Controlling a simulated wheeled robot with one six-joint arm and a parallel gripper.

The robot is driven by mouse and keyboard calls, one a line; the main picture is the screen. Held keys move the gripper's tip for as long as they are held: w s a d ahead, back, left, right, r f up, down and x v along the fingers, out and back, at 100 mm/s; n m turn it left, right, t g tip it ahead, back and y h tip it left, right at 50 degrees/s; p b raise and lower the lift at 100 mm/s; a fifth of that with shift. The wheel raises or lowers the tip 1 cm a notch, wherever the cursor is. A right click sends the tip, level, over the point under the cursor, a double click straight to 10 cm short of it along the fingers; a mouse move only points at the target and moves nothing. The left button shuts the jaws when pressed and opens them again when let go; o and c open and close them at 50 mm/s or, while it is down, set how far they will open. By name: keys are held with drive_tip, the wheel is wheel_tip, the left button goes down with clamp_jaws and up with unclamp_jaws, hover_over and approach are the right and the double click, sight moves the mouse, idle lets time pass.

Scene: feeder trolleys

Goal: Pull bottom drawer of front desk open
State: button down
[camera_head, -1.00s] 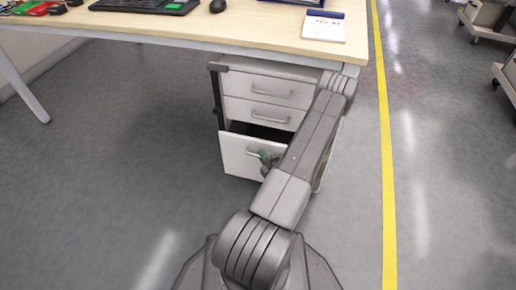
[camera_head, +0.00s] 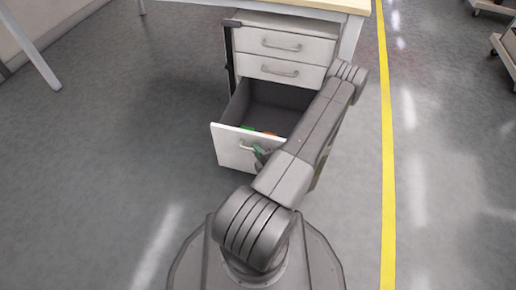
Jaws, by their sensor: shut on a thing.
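The desk's drawer unit (camera_head: 283,58) is white, with two shut upper drawers. The bottom drawer (camera_head: 229,147) is pulled well out, and its dark inside shows a green thing (camera_head: 247,128) and an orange thing (camera_head: 271,133). Its handle (camera_head: 246,146) is on the front panel. My gripper (camera_head: 259,152) is at the right end of this handle and shut on it. My arm hides the right part of the drawer front and much of the gripper.
The desk (camera_head: 318,4) stands above the unit, with its leg (camera_head: 349,38) at the right. A yellow floor line (camera_head: 386,150) runs along the right. Trolleys (camera_head: 508,45) stand at the far right. The floor (camera_head: 110,170) at left is clear.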

drive_tip(key=shift+s+a, duration=0.1)
drive_tip(key=shift+s, duration=0.3)
drive_tip(key=c, duration=1.8)
unclamp_jaws()
drive_tip(key=shift+o, duration=0.2)
drive_tip(key=p+v, duration=0.3)
drive_tip(key=v, duration=1)
drive_tip(key=shift+s+d, duration=0.2)
drive_tip(key=shift+s, duration=0.15)
drive_tip(key=shift+w+a, duration=0.1)
